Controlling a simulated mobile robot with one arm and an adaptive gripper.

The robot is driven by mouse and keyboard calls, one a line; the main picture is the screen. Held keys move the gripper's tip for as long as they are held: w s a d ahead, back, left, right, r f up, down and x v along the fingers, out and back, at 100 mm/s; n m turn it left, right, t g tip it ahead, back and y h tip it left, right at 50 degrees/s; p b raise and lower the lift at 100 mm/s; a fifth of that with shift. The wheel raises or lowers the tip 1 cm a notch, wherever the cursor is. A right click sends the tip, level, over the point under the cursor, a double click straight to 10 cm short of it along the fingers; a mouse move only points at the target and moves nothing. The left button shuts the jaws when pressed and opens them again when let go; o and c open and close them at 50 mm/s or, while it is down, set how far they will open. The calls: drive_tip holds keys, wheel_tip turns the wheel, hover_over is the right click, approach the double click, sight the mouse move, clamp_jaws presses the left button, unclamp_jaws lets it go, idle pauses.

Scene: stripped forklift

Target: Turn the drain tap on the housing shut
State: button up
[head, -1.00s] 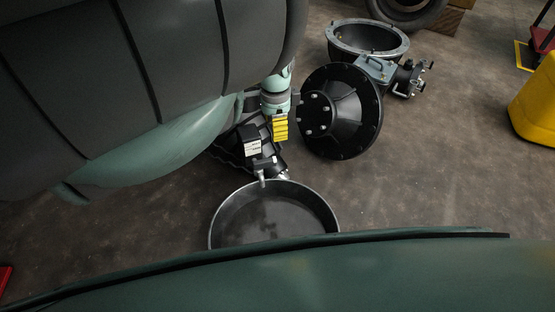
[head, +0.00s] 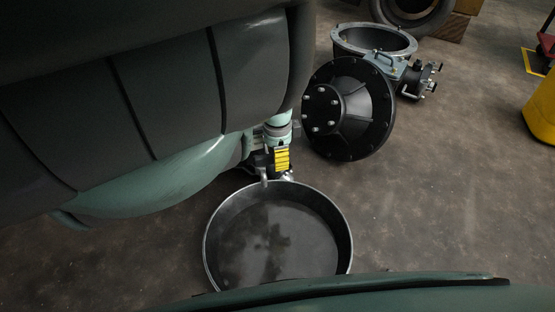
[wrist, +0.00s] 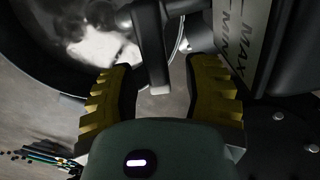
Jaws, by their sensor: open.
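My gripper (wrist: 163,95) is open in the wrist view, with one ridged yellow finger on each side. A dark bar-shaped lever (wrist: 151,55), seemingly the tap's handle, reaches down into the gap between the fingers; I see no clear contact. The housing (wrist: 270,60) is at right, with a plate marked MAX and MIN. In the head view my gripper (head: 282,161) is low, just above the far rim of the drain pan (head: 213,272). A small metal spout (head: 264,179) hangs at that rim.
The pan also shows at upper left in the wrist view (wrist: 25,70). A large black flanged part (head: 350,108) and an open round casing (head: 374,40) lie to the right of my gripper. A yellow container (head: 541,110) stands at far right.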

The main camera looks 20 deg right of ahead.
drive_tip(key=shift+o, duration=0.2)
clamp_jaws()
idle(0.3)
